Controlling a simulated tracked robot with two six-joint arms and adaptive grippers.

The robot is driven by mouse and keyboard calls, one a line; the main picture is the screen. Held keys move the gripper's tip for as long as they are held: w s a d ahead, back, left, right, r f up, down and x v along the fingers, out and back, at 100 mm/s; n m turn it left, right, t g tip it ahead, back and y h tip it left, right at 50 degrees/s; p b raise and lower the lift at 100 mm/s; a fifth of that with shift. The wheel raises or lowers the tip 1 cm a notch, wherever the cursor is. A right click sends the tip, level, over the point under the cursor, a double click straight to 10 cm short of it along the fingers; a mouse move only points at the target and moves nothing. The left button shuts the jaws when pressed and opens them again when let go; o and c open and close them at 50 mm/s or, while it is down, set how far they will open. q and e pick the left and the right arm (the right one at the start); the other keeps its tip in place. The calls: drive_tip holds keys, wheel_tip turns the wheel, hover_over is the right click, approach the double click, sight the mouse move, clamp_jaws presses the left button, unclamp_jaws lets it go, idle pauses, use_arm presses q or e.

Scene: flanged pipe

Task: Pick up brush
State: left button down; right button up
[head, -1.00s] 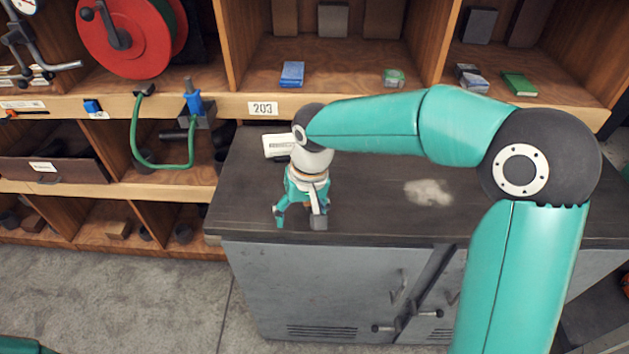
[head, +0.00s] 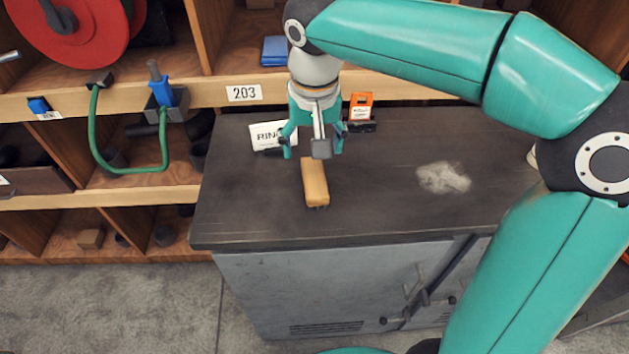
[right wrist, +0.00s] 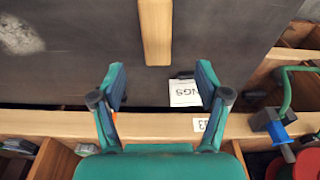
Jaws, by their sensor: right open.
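The brush (head: 315,182) is a tan, wood-coloured block with dark bristles just showing at its near end. It lies on the dark bench top (head: 390,210), left of a pale dusty patch (head: 444,178). My right gripper (head: 314,148) points down, open and empty, just beyond the brush's far end in the head view. In the right wrist view, the brush (right wrist: 156,30) lies at the top, past the spread fingertips (right wrist: 161,78) and roughly in line with the gap between them. The gripper appears apart from the brush. My left gripper is out of view.
A white labelled box (head: 268,135) and an orange-and-black item (head: 361,112) stand at the bench's back, close to my right gripper. Shelving marked 203 (head: 244,93) rises behind. A green hose (head: 130,170) hangs at left. The bench's right side is clear.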

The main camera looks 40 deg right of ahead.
sight(315, 176)
drive_tip(key=f, duration=0.5)
drive_tip(key=shift+w+d, duration=0.2)
drive_tip(key=shift+w, duration=0.15)
drive_tip(key=shift+w+d+f, duration=0.1)
drive_tip(key=shift+d+f, duration=0.05)
drive_tip(key=shift+f, duration=1.4)
drive_tip(key=shift+w+d+f, duration=0.1)
drive_tip(key=shift+d+f, duration=0.05)
drive_tip(key=shift+f, duration=1.4)
drive_tip(key=c, duration=1.3)
drive_tip(key=shift+r, duration=0.1)
wheel_tip(315, 176, up, 20)
drive_tip(key=shift+s+f+p, duration=0.1)
drive_tip(key=shift+p, duration=0.95)
